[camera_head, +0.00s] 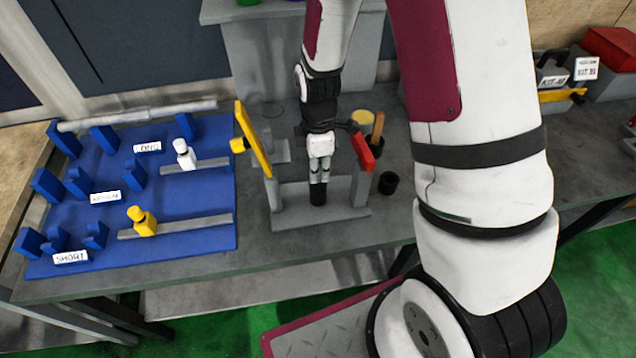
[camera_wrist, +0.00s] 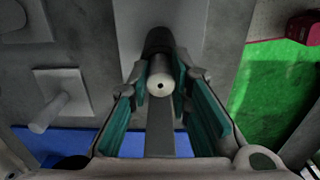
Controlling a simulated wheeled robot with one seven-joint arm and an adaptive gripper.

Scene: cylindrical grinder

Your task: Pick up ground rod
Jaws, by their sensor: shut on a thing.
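My gripper (camera_head: 318,192) reaches down between the uprights of a grey fixture (camera_head: 278,192) at the front of the bench. In the wrist view, the teal-padded fingers (camera_wrist: 160,77) are shut on a grey metal rod (camera_wrist: 162,83), seen nearly end-on with a small centre hole. A dark part (camera_wrist: 158,42) shows just behind the rod's end. The rest of the rod's length is hidden, and in the head view my gripper covers it. I cannot tell whether the rod still touches the fixture.
A blue rack board (camera_head: 185,212) with LONG and SHORT labels lies left; a long light rod (camera_head: 140,115) rests along its back. A yellow plate (camera_head: 253,140) and red block (camera_head: 362,152) flank my gripper. A black cup (camera_head: 388,183) stands right.

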